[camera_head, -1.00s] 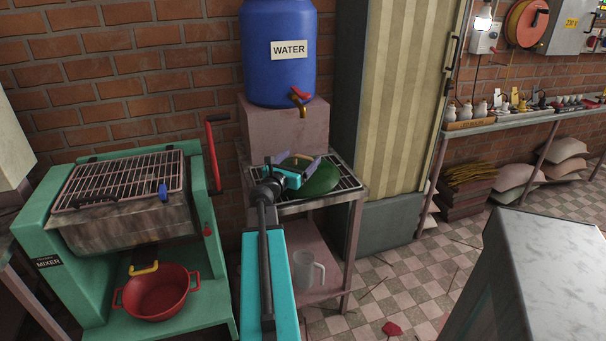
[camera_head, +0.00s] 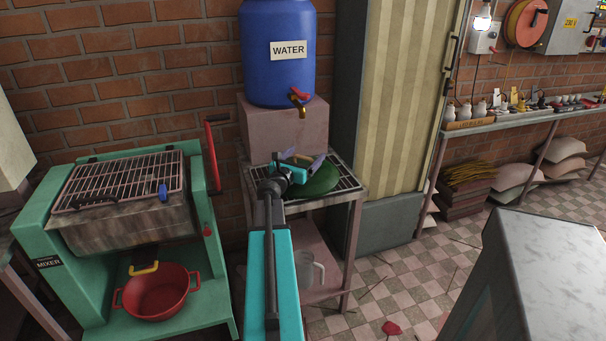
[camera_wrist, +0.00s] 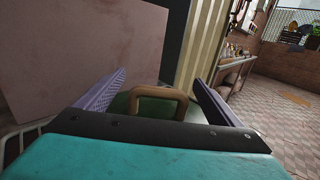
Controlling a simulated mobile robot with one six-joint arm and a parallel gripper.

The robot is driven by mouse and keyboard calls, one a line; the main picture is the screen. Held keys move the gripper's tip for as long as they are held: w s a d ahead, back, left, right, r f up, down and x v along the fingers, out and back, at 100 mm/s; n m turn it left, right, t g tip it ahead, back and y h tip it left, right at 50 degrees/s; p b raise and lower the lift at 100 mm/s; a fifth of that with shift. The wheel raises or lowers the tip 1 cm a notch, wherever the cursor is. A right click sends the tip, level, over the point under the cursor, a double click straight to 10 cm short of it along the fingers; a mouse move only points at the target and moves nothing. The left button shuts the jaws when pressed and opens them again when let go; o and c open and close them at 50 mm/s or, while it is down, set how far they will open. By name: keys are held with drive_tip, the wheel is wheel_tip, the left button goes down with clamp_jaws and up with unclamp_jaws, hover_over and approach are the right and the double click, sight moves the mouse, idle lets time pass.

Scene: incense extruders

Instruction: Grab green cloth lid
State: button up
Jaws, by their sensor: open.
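The green cloth lid (camera_head: 322,181) lies on the grated top of the metal stand, below the blue water barrel. In the wrist view its brown loop handle (camera_wrist: 158,97) stands up between my fingers, with a little of the green lid (camera_wrist: 118,104) behind it. My gripper (camera_head: 304,161) is open over the lid. In the wrist view its two purple fingers (camera_wrist: 156,88) are spread on either side of the handle, with gaps to both. The near part of the lid is hidden by my gripper body.
The stand's grate (camera_head: 347,180) carries a pinkish block (camera_head: 265,127) behind the lid, under the blue water barrel (camera_head: 278,75). A green mixer (camera_head: 215,262) with a red pot (camera_head: 157,294) stands left. A striped cabinet (camera_head: 405,100) is at the right. A clear jug (camera_head: 311,270) sits below.

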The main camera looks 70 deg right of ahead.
drive_tip(key=shift+s+d, duration=0.1)
drive_tip(key=shift+d, duration=1.2)
drive_tip(key=c, duration=1.6)
drive_tip(key=shift+r, duration=0.15)
